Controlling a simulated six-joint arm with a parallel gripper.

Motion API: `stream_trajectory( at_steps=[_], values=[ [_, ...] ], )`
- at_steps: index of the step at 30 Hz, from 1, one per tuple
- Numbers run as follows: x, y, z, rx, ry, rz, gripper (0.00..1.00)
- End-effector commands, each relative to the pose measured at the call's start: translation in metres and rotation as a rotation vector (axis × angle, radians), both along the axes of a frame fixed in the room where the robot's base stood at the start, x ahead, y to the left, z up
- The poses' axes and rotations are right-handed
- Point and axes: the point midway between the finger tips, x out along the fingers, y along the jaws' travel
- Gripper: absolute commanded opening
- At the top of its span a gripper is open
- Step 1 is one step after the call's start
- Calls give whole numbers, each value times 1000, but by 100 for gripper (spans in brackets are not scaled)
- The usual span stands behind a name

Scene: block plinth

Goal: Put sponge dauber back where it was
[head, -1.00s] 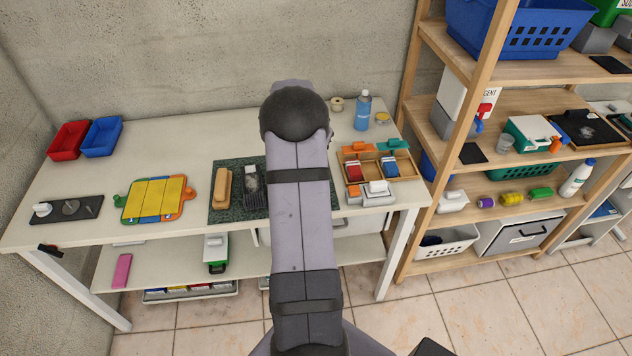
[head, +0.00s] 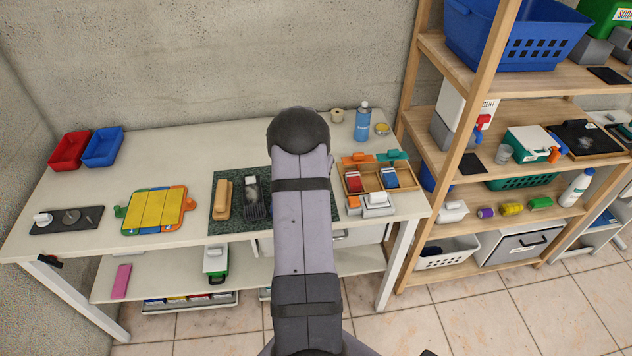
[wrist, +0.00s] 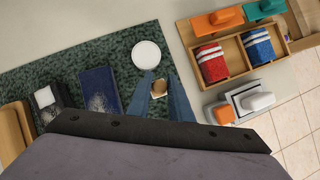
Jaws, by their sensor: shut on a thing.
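My gripper (wrist: 166,92) shows in the wrist view, its blue-grey fingers shut on a small tan-topped thing (wrist: 159,87), which looks like the sponge dauber. It is over the right part of the dark green speckled mat (wrist: 60,67). A white round disc (wrist: 146,55) lies on the mat just beyond the fingers. The held thing's lower end is hidden, so I cannot tell whether it touches the mat. In the head view my arm hides the gripper, the held thing and the disc; the mat's left part (head: 216,205) shows.
A blue block (wrist: 99,90), a black brush-like thing (wrist: 48,105) and a tan block (wrist: 14,125) lie left on the mat. A wooden tray (wrist: 237,81) with red and blue pads stands right, with orange and white-grey blocks (wrist: 250,98) before it.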

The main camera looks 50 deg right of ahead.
Motion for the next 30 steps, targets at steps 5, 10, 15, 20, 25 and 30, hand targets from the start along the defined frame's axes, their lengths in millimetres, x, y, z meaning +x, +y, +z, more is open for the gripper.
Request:
stream_trajectory(
  at_steps=[5, 10, 15, 20, 25, 30],
  values=[
    [0, 0, -3, -1, 0, 0, 0],
    [0, 0, -20, 2, 0, 1, 0],
    [0, 0, -37, 0, -1, 1, 0],
    [0, 0, -39, 0, -2, 1, 0],
    [0, 0, -39, 0, -2, 1, 0],
    [0, 0, -42, 0, -1, 1, 26]
  ],
)
